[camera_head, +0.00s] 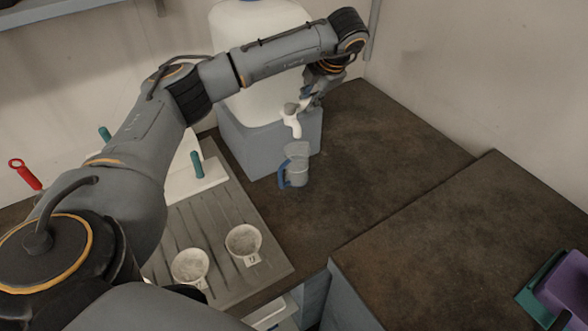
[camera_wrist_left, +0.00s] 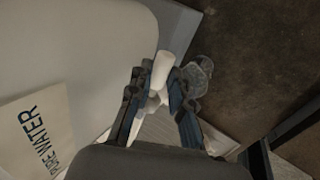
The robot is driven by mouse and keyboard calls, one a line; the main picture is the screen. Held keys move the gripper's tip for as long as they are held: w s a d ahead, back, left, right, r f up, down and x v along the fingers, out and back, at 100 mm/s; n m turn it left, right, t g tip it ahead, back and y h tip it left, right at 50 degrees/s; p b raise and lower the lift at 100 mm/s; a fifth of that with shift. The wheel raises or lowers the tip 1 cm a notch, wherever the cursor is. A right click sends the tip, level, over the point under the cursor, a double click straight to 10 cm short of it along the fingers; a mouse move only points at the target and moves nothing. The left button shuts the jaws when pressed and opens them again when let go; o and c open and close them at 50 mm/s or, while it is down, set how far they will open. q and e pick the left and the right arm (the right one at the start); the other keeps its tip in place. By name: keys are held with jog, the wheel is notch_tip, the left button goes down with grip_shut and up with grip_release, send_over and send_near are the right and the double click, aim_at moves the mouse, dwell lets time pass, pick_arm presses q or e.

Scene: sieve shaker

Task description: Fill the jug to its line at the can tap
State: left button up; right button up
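The white tap (camera_head: 292,122) sticks out from the front of the large white water can (camera_head: 262,85). A clear jug (camera_head: 297,172) with a blue handle stands upright on the dark counter below the tap. Its water level and fill line are too small to tell. My left gripper (camera_head: 304,101) is at the tap's top, reaching down from the upper right. In the left wrist view, the white tap (camera_wrist_left: 161,72) shows between and beyond its fingers (camera_wrist_left: 160,80), which are apart; whether they touch it is unclear. The jug (camera_wrist_left: 198,72) is just right of the fingers there. My right gripper is out of view.
The can rests on a grey-blue block (camera_head: 262,150). Left of it a grooved grey board (camera_head: 205,225) holds two round white dishes (camera_head: 190,266) (camera_head: 243,241). Purple and green containers (camera_head: 562,285) sit at the far right. The counter right of the jug is clear.

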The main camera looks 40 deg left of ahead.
pick_arm(q)
jog(key=o, duration=0.5)
jog(key=shift+a+f, duration=0.1)
jog(key=shift+a, duration=0.1)
jog(key=shift+d, duration=0.1)
jog(key=shift+d+r, duration=0.15)
jog(key=shift+r, duration=0.2)
jog(key=v, duration=1.1)
jog(key=shift+s+d, duration=0.1)
jog(key=shift+s, duration=0.05)
